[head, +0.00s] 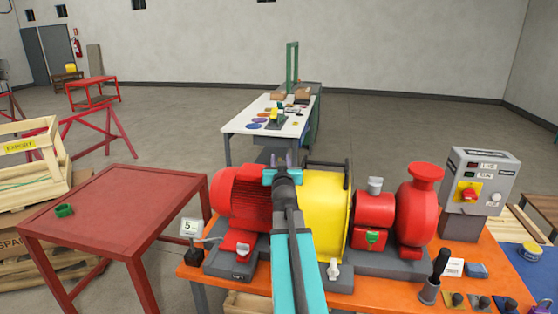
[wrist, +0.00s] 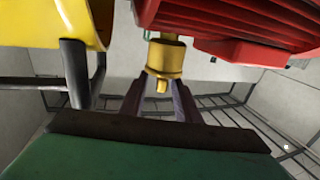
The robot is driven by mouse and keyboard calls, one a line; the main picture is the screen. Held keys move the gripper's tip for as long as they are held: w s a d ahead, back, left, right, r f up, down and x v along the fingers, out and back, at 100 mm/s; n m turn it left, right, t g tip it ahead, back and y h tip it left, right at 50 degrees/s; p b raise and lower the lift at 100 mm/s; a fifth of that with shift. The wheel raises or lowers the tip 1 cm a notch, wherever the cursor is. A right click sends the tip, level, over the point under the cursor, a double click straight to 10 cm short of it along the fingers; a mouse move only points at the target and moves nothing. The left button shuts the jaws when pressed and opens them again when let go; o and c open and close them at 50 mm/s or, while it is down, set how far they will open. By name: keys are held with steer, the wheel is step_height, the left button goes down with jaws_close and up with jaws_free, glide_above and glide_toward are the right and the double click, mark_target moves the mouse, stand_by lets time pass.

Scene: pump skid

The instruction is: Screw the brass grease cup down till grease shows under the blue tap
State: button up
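The brass grease cup (wrist: 166,56) shows in the wrist view below the red motor (wrist: 230,22), with a small stub at its lower end. My gripper (wrist: 161,85) has its two dark fingers apart, tips near the cup's lower rim, one on each side. I see no clear grip on the cup. In the head view my gripper (head: 283,161) is in front of the red motor (head: 243,197), near the yellow guard (head: 325,212). The cup is hidden there. I cannot make out a blue tap or any grease.
A red pump (head: 417,210) and a grey control box (head: 478,183) stand right on the orange skid (head: 375,286). A white bench (head: 242,126) stands behind. Yellow guard edges (wrist: 55,25) lie close left in the wrist view.

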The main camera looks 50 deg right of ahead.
steer(key=shift+w, duration=0.1)
jaws_close()
steer(key=shift+b, duration=0.5)
steer(key=b, duration=0.5)
steer(key=shift+d+f+b, duration=0.1)
steer(key=shift+f+b, duration=0.05)
steer(key=shift+b, duration=0.25)
steer(key=m+g+h+b, duration=0.1)
steer(key=b, duration=0.8)
steer(key=m+g+h+b, duration=0.1)
steer(key=m+g+b, duration=0.1)
steer(key=b, duration=1)
steer(key=shift+g+h+b, duration=0.3)
steer(key=shift+g+h, duration=0.1)
steer(key=shift+m+g+h+b, duration=0.5)
steer(key=shift+m+g+b, duration=0.3)
steer(key=shift+b, duration=1.45)
